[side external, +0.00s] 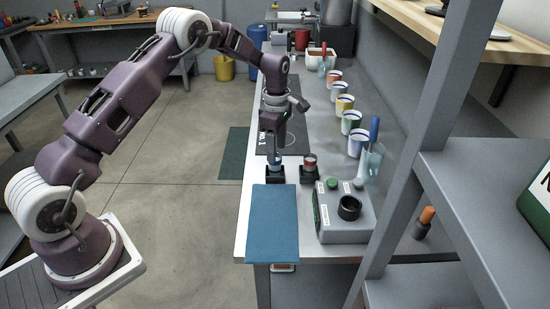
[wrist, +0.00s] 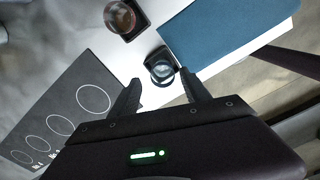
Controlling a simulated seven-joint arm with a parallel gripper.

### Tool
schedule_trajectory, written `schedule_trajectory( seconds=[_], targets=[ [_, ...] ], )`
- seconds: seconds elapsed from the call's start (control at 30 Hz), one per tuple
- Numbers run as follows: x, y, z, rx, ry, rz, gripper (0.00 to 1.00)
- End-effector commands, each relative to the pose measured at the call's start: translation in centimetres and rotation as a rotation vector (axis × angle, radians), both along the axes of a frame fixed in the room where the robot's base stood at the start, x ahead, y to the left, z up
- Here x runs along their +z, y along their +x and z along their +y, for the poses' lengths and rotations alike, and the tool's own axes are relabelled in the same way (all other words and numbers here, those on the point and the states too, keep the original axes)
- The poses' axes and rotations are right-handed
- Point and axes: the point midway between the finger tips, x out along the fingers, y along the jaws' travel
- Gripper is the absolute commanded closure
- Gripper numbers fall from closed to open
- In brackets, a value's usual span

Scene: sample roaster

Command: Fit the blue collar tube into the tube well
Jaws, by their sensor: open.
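The blue collar tube (side external: 275,159) stands upright in a small black holder (side external: 275,174) behind the blue mat. In the wrist view the tube (wrist: 162,71) shows as a clear, bluish ring between the fingertips. My gripper (side external: 277,149) is open and points down just above or at the top of this tube. In the wrist view its two fingers (wrist: 161,78) are spread on either side of the tube. I cannot tell whether they touch it. A grey box with a black round socket (side external: 349,208), which looks like the tube well, stands to the right of the mat.
A red collar tube (side external: 310,160) stands in its own black holder close to the right. The blue mat (side external: 273,222) lies in front. A black mat with circles (wrist: 60,115) lies behind. Several colored cups (side external: 344,104) line the right side, near a grey post (side external: 425,130).

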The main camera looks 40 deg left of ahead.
Motion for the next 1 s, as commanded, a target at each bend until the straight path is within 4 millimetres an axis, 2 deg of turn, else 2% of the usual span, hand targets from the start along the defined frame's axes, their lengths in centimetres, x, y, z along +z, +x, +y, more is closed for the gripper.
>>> schedule_trajectory(
  seconds=[0.1, 0.37, 0.47, 0.57, 0.6, 0.67, 0.73, 0.77, 0.8, 0.83, 0.9, 1.0],
  targets=[
    [1.9, 0.2, 0.0, 0.001, 0.001, -0.001, 0.45],
    [3.4, 0.1, -0.2, -0.020, 0.000, -0.006, 0.45],
    [7.8, -1.1, -1.1, -0.152, 0.006, -0.047, 0.45],
    [14.9, -4.7, -3.0, -0.413, 0.029, -0.114, 0.45],
    [17.6, -6.8, -3.9, -0.534, 0.045, -0.142, 0.45],
    [21.2, -10.3, -5.2, -0.721, 0.076, -0.185, 0.45],
    [24.4, -15.3, -6.6, -0.950, 0.125, -0.232, 0.45],
    [25.4, -17.6, -7.2, -1.051, 0.152, -0.251, 0.45],
    [26.4, -20.7, -7.9, -1.186, 0.192, -0.274, 0.45],
    [26.8, -23.0, -8.4, -1.284, 0.222, -0.288, 0.45],
    [26.9, -27.9, -9.1, -1.494, 0.298, -0.311, 0.45],
    [25.7, -32.9, -9.7, -1.725, 0.394, -0.326, 0.45]
  ],
)
